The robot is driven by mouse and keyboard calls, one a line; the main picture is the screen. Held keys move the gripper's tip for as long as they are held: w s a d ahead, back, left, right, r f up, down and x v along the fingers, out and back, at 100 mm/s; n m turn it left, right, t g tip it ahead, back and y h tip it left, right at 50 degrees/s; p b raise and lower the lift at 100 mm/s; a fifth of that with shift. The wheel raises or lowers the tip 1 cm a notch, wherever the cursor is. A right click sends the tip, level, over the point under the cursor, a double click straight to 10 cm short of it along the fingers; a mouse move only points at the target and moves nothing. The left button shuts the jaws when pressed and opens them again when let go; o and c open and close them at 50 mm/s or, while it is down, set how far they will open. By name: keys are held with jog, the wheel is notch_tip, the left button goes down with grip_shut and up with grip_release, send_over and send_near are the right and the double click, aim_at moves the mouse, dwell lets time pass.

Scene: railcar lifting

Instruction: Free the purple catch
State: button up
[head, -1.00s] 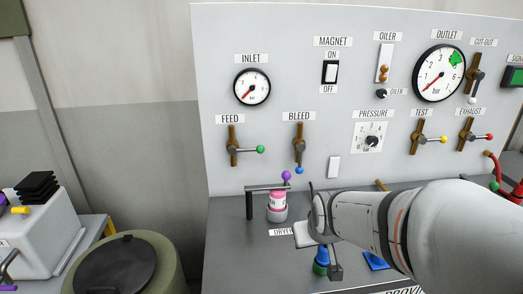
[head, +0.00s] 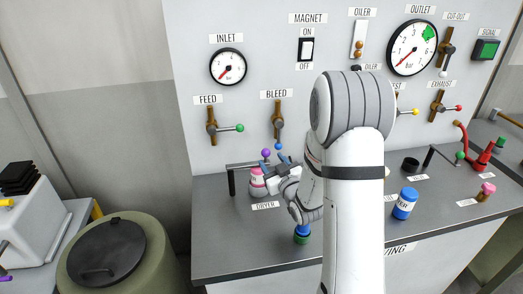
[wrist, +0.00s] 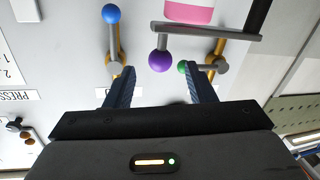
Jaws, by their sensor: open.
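The purple catch is a purple ball (head: 266,153) on the dark bar (head: 243,165) over the pink-and-white dryer canister (head: 257,186), near the back of the bench. In the wrist view the purple ball (wrist: 160,61) is at the end of the bar (wrist: 206,31), with the pink canister (wrist: 189,12) beyond it. My gripper (head: 282,163) is at the dryer, just right of the ball. In the wrist view my gripper (wrist: 157,74) is open, with its two blue-grey fingers apart. The ball appears between and just beyond the fingertips; contact cannot be told.
The bleed lever's blue ball (head: 278,146) is close above my gripper, and the feed lever's green ball (head: 240,128) is further left. A blue-and-green bottle (head: 302,234) stands below my wrist. A blue jar (head: 404,204) is right of my arm. The bench's front left is clear.

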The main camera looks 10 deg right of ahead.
aim_at(264, 150)
jog(key=shift+w+a+p, duration=0.25)
jog(key=shift+w+p, duration=0.2)
jog(key=shift+w, duration=0.8)
jog(key=shift+w+a+p, duration=0.25)
jog(key=shift+w+p, duration=0.25)
jog(key=shift+w, duration=0.75)
jog(key=shift+w+a+p, duration=0.25)
jog(key=shift+w+p, duration=0.2)
jog(key=shift+w, duration=0.8)
jog(key=shift+c, duration=0.2)
